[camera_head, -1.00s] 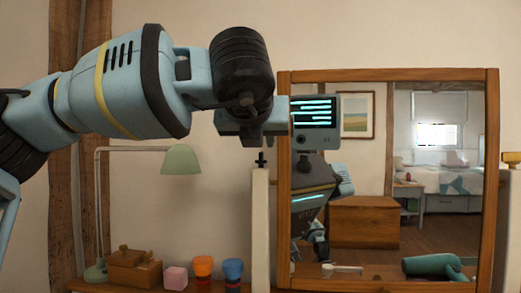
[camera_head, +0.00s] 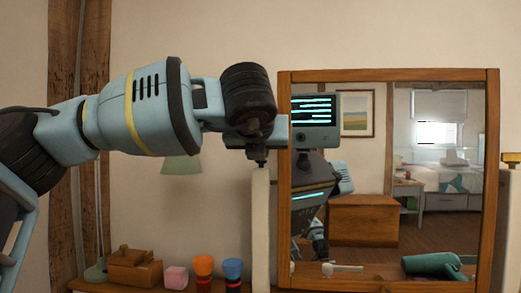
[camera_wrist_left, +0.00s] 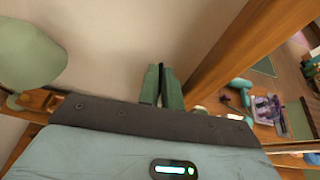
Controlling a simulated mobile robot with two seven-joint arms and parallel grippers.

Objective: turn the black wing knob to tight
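The black wing knob (camera_head: 261,163) sits on top of the pale post at the left side of the mirror. In the head view only its lower part shows, under my left gripper (camera_head: 262,152). In the left wrist view the two green fingers of my left gripper (camera_wrist_left: 162,88) stand close together with a narrow dark strip between them. I cannot tell whether that strip is the knob or whether the fingers press on it. My right gripper is not in view.
The wood-framed mirror (camera_head: 490,180) stands just right of the post and reflects the room. A green lamp (camera_head: 181,165) is behind my left arm. A wooden box (camera_head: 135,272), a pink cube (camera_head: 176,278), and orange (camera_head: 204,268) and blue (camera_head: 233,270) items stand below.

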